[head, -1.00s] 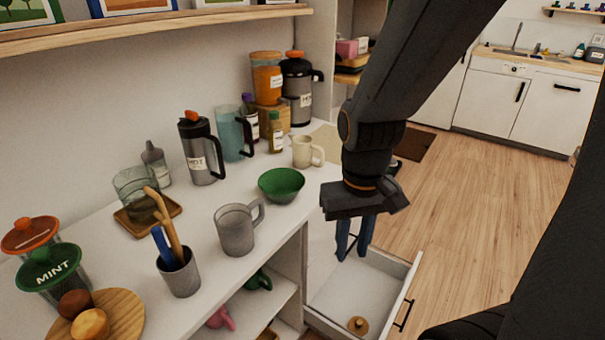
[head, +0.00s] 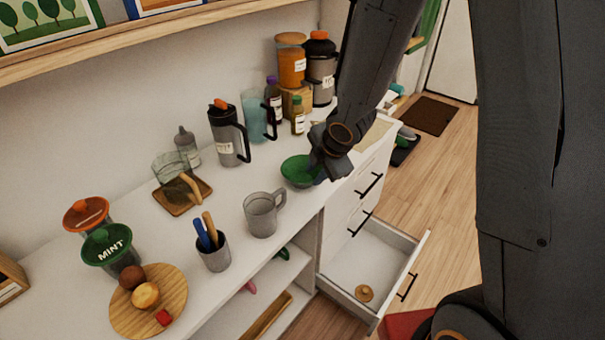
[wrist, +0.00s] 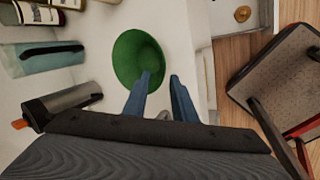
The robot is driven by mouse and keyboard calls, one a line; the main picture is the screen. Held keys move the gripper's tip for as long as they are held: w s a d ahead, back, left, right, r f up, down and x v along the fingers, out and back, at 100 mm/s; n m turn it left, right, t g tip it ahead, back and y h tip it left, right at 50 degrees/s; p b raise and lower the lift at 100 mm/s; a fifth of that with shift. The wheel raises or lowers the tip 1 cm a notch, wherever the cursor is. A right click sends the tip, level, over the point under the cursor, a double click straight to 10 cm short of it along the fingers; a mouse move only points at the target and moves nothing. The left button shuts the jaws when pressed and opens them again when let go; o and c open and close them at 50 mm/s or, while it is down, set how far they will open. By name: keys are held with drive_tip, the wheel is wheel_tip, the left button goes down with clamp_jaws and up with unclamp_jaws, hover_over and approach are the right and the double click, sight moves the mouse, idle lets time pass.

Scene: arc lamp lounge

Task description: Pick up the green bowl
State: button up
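The green bowl (head: 294,171) stands upright on the white counter near its front edge. My gripper (head: 319,173) is at the bowl's right side, pointing down, and hides part of its rim. In the wrist view the bowl (wrist: 135,55) lies just beyond the blue fingers. My gripper (wrist: 160,75) is open there, with a gap between the fingertips. The left fingertip overlaps the bowl's near-right rim and the right one is outside it. I cannot tell whether either finger touches the bowl.
A grey mug (head: 263,216) stands left of the bowl. A grey press pot (head: 226,138), a blue pitcher (head: 255,115) and bottles stand behind. Below the counter, an open drawer (head: 372,250) sticks out, holding a small wooden knob-like piece (head: 364,293).

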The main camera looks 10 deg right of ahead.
sight(311, 181)
drive_tip(key=shift+x, duration=3.15)
drive_tip(key=shift+d, duration=0.15)
clamp_jaws()
